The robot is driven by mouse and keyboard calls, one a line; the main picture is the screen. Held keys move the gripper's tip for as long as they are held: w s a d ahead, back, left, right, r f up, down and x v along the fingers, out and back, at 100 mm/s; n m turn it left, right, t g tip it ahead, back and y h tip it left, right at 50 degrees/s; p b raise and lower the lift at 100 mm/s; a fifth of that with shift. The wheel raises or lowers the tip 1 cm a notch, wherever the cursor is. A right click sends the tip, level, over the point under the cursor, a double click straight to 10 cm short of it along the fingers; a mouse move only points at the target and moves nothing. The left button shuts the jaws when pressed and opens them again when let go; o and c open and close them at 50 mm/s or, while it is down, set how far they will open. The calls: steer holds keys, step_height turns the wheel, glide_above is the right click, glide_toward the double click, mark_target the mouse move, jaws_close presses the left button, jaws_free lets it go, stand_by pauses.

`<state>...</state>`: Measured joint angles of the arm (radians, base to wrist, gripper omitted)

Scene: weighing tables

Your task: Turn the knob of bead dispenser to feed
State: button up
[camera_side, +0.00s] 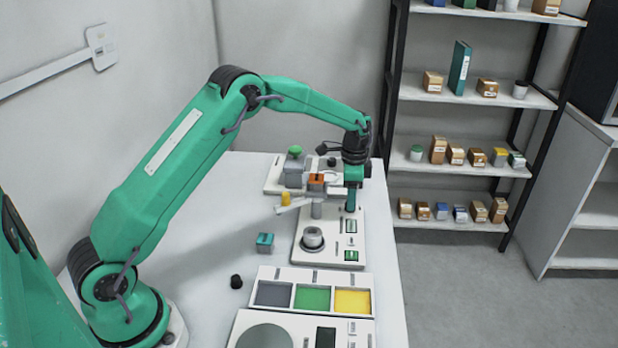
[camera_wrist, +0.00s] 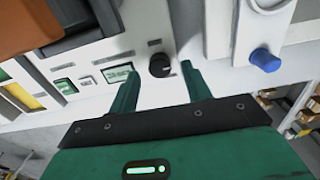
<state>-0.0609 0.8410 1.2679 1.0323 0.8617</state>
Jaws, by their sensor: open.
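The bead dispenser (camera_side: 327,252) is a white base plate on the table with a grey post, an orange-brown top (camera_side: 316,182) and small green panels. A round grey cup (camera_side: 312,238) stands on its front part. My gripper (camera_side: 351,208) points down over the right side of this plate. In the wrist view my gripper (camera_wrist: 158,69) is open, with one green finger on each side of a black round knob (camera_wrist: 160,65) on the white plate. A gap shows between the knob and each finger. The knob is hidden in the side view.
A blue knob (camera_wrist: 265,61) sits on a white unit right of my fingers in the wrist view. In front of the dispenser is a tray (camera_side: 262,274) with grey, green and yellow compartments. A teal block (camera_side: 265,243) and a black piece (camera_side: 236,282) lie on the table left.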

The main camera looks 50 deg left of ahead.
step_height(320, 180, up, 6)
stand_by(0.4)
steer(key=shift+r, duration=0.15)
steer(key=shift+s+r, duration=0.15)
steer(key=shift+r, duration=0.1)
steer(key=s+d+r+n+t, duration=0.2)
steer(key=s+r+n+t, duration=0.15)
steer(key=s+r, duration=1.15)
steer(key=s+d+f+n+t, duration=0.1)
steer(key=s+n, duration=0.4)
steer(key=s, duration=1.5)
steer(key=shift+d+f+n+t, duration=0.25)
steer(key=shift+n+t, duration=0.1)
steer(key=shift+t, duration=0.2)
